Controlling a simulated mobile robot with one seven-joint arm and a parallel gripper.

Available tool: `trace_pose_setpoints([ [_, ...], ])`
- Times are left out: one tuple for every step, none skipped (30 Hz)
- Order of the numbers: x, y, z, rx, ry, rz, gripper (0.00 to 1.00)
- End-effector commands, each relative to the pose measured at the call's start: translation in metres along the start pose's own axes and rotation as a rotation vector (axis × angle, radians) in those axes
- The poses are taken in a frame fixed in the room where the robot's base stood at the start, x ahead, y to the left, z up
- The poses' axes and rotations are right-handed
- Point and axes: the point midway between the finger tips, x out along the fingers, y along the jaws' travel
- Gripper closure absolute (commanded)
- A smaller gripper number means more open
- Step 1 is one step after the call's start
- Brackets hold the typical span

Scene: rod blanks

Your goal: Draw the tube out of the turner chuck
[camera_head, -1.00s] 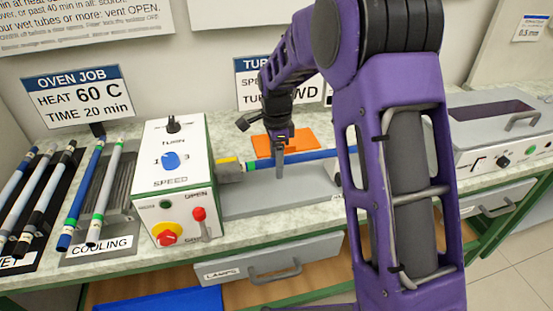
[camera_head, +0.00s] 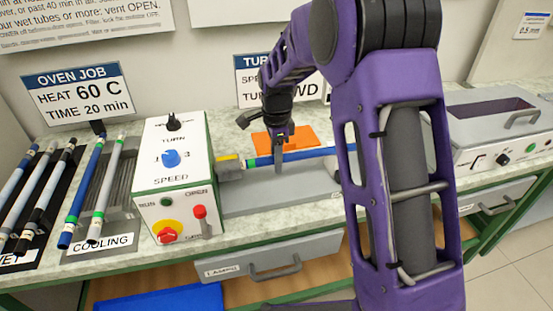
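The blue tube (camera_head: 308,155), with a green band near its left end, lies level above the grey bed of the turner (camera_head: 171,160). Its left end is at the chuck (camera_head: 229,169) on the turner's right side; I cannot tell how far it sits inside. My gripper (camera_head: 279,160) points down at the tube, right of the green band, with one finger showing in front of it. The other finger is hidden, so its grip is unclear. My arm hides part of the turner bed's right side.
A red lever (camera_head: 200,212) by the OPEN label is on the turner's front. An orange mat (camera_head: 297,139) lies behind the tube. The cooling rack (camera_head: 121,208) with tubes stands left. A grey lidded box (camera_head: 500,110) stands right.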

Motion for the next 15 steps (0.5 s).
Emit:
trace_pose_setpoints([
  [0.0000,0.0000,-0.0001,0.000,0.000,0.000,0.78],
  [0.0000,0.0000,-0.0001,0.000,0.000,0.000,0.83],
  [0.0000,0.0000,-0.0001,0.000,0.000,0.000,0.90],
  [0.0000,0.0000,-0.0001,0.000,0.000,0.000,0.96],
  [0.0000,0.0000,-0.0001,0.000,0.000,0.000,1.00],
  [-0.0002,-0.0001,-0.0002,0.000,0.000,0.000,1.00],
  [-0.0002,-0.0001,-0.0004,0.000,0.000,0.000,1.00],
  [-0.0003,-0.0001,-0.0008,0.001,0.000,0.000,1.00],
  [-0.0004,-0.0001,-0.0018,0.001,0.000,0.000,1.00],
  [-0.0005,-0.0002,-0.0028,0.001,0.000,0.000,1.00],
  [-0.0005,-0.0002,-0.0040,0.001,0.000,0.000,1.00],
  [-0.0006,-0.0002,-0.0057,0.002,0.000,0.000,1.00],
  [-0.0007,-0.0002,-0.0070,0.002,0.000,0.000,1.00],
  [-0.0007,-0.0002,-0.0082,0.002,0.001,0.000,1.00],
  [-0.0007,-0.0002,-0.0098,0.002,0.001,0.000,1.00],
])
